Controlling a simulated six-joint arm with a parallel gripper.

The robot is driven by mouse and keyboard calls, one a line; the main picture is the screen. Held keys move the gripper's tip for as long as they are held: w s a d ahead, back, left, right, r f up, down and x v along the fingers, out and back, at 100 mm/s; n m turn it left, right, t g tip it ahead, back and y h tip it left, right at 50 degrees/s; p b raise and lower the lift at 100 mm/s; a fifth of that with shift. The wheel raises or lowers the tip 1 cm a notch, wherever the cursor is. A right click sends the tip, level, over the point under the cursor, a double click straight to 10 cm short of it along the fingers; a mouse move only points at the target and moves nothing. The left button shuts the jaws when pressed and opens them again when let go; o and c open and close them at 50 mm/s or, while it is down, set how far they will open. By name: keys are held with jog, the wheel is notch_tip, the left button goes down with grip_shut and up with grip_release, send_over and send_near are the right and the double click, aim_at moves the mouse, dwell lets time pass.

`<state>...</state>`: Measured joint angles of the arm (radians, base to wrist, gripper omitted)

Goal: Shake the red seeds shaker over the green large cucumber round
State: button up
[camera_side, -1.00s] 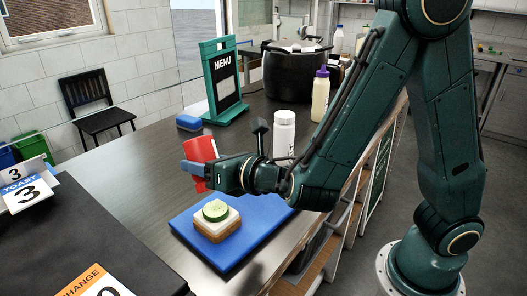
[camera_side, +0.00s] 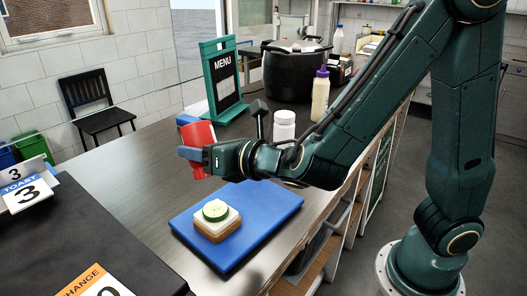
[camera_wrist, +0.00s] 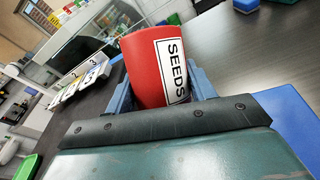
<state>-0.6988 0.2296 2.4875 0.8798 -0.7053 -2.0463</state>
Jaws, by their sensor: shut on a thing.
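My gripper (camera_side: 190,153) is shut on the red seeds shaker (camera_side: 199,137) and holds it in the air above the counter. In the wrist view the shaker (camera_wrist: 153,68) sits between the fingers, with its white SEEDS label facing the camera; it looks slightly tilted. The green large cucumber round (camera_side: 215,210) lies on a white layer on a piece of toast (camera_side: 217,230), on the blue board (camera_side: 272,208). In the side view the shaker is above and behind the cucumber round, a little to its left. The cucumber round is not seen in the wrist view.
A white bottle (camera_side: 284,127) and a purple-capped bottle (camera_side: 320,96) stand right of my gripper. A menu stand (camera_side: 222,82) and a large black pot (camera_side: 292,72) are farther back. Number cards (camera_side: 28,188) stand at the left. The counter left of the board is clear.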

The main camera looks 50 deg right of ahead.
jog(key=shift+f, duration=1.75)
jog(key=shift+r, duration=0.15)
jog(key=shift+r, duration=1.65)
jog(key=shift+f, duration=1.8)
jog(key=shift+r, duration=0.1)
jog(key=shift+r, duration=1.7)
jog(key=shift+f, duration=0.1)
